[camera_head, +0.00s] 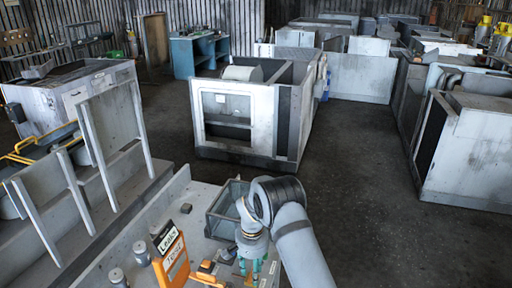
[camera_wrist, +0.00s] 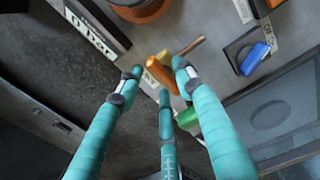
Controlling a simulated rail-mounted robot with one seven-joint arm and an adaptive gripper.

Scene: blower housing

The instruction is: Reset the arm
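My gripper (camera_head: 257,268) hangs over the grey workbench (camera_head: 140,232) at the bottom middle of the head view, with its teal fingers pointing down. In the wrist view my gripper (camera_wrist: 157,82) shows three teal fingers with their tips spread apart. I see nothing clasped between them. An orange-handled tool (camera_wrist: 160,67) with a thin brownish shaft shows beyond the fingertips and seems to lie on the bench. Part of it is hidden by the right finger. A small green piece (camera_wrist: 187,118) shows behind the right finger.
A grey open bin (camera_head: 226,212) stands beside my arm. An orange sign (camera_head: 172,262), a "Leaks" label block (camera_head: 165,238) and metal cylinders (camera_head: 118,277) are on the bench. A blue-topped block (camera_wrist: 254,58) lies near the fingers. Open floor (camera_head: 365,185) lies to the right.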

